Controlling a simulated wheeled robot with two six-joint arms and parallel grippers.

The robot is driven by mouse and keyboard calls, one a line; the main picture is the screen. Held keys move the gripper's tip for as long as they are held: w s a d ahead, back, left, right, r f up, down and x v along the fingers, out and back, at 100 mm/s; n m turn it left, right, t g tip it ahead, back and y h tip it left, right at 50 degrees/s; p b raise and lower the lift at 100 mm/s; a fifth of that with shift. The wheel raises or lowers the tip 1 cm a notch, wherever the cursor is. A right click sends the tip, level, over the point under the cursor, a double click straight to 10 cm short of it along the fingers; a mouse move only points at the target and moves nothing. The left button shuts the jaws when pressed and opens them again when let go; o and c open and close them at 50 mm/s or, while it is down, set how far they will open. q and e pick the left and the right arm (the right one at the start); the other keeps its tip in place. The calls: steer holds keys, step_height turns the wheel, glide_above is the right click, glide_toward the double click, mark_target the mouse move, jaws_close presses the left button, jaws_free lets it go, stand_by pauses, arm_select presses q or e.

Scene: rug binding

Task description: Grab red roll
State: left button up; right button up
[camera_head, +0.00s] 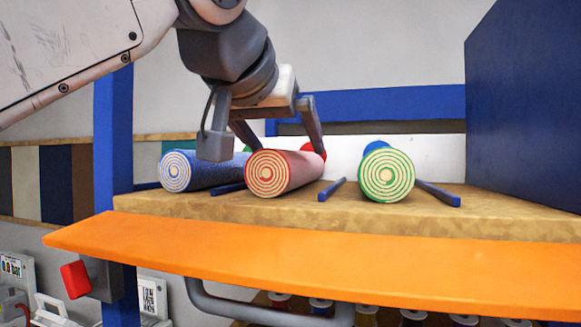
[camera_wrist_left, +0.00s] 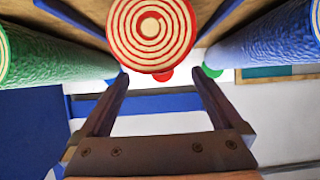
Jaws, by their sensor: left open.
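The red roll (camera_head: 284,172) lies on a wooden shelf, its end with red and cream spiral rings facing me. It lies between a blue roll (camera_head: 206,169) on the left and a green roll (camera_head: 386,172) on the right. My left gripper (camera_head: 277,138) is open and empty above the red roll, its fingers toward the roll's back part. In the left wrist view the red roll's ringed end (camera_wrist_left: 153,32) shows at the top, in line with the gap between the open fingers (camera_wrist_left: 158,80). I cannot tell whether the fingers touch it. My right gripper is not in view.
Blue bars (camera_head: 332,188) lie on the wooden shelf (camera_head: 330,212) between the rolls. More roll ends show behind. An orange board (camera_head: 320,267) runs along the front. A tall blue panel (camera_head: 522,105) closes the right side.

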arm_select(q)
steer(key=p+x, duration=0.1)
steer(key=x, duration=0.2)
steer(key=shift+w+d+p, duration=0.1)
steer(key=shift+w+p, duration=0.15)
steer(key=shift+p, duration=0.1)
steer(key=shift+w+d+f, duration=0.15)
steer(key=shift+w+f, duration=0.15)
steer(key=shift+w, duration=0.1)
steer(key=c, duration=1.5)
steer(key=shift+r, duration=0.1)
